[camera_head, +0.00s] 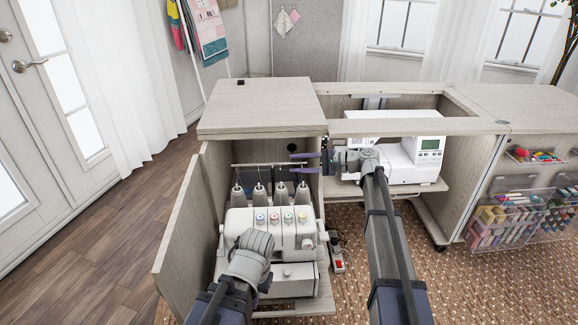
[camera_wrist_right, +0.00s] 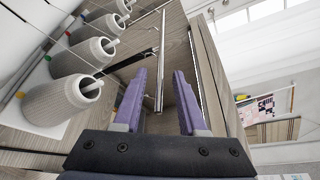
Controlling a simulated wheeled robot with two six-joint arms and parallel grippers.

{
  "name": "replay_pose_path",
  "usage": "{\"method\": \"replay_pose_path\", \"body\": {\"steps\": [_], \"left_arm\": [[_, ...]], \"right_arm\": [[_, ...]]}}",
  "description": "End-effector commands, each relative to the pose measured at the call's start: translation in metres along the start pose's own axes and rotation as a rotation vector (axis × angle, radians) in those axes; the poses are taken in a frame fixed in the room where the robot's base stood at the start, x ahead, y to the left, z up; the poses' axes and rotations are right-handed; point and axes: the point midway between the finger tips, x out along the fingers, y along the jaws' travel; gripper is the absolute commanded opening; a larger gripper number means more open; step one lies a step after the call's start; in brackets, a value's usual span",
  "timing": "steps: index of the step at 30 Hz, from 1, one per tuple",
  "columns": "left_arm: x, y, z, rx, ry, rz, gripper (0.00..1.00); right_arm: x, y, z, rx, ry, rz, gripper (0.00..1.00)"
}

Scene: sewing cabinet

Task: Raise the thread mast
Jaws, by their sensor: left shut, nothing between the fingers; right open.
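The thread mast (camera_head: 266,164) is a thin metal bar above the cones of the white serger (camera_head: 285,228) in the open left cabinet bay. My right gripper (camera_head: 306,162) is at the bar's right end, with its purple fingers apart. In the right wrist view, the mast's metal rod (camera_wrist_right: 161,60) runs toward the gap between the open fingers of my right gripper (camera_wrist_right: 166,80). Its near end appears between them, and I cannot see contact. My left gripper (camera_head: 250,250) is low in front of the serger; its fingertips are hidden behind its own wrist.
Several grey thread cones (camera_head: 260,192) stand behind the serger and show large at left in the right wrist view (camera_wrist_right: 62,100). The cabinet top (camera_head: 262,103) overhangs the bay, and an open door panel (camera_head: 182,235) stands at left. A white sewing machine (camera_head: 402,165) stands at right.

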Motion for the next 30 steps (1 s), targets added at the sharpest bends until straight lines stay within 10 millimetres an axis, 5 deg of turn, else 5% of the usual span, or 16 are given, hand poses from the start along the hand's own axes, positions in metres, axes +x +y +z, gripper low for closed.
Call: {"method": "replay_pose_path", "body": {"steps": [6, 18, 30], "left_arm": [[0.006, 0.001, -0.001, 0.001, 0.001, 0.001, 0.0], [0.006, 0.001, -0.001, 0.001, 0.001, 0.001, 0.0], [0.006, 0.001, -0.001, 0.001, 0.0, 0.001, 0.0]], "right_arm": [[0.025, 0.001, 0.0, 0.0, -0.001, 0.001, 0.41], [0.031, 0.0, 0.0, 0.001, 0.001, 0.0, 0.41], [0.031, 0.0, 0.0, 0.0, 0.001, 0.0, 0.0]]}}
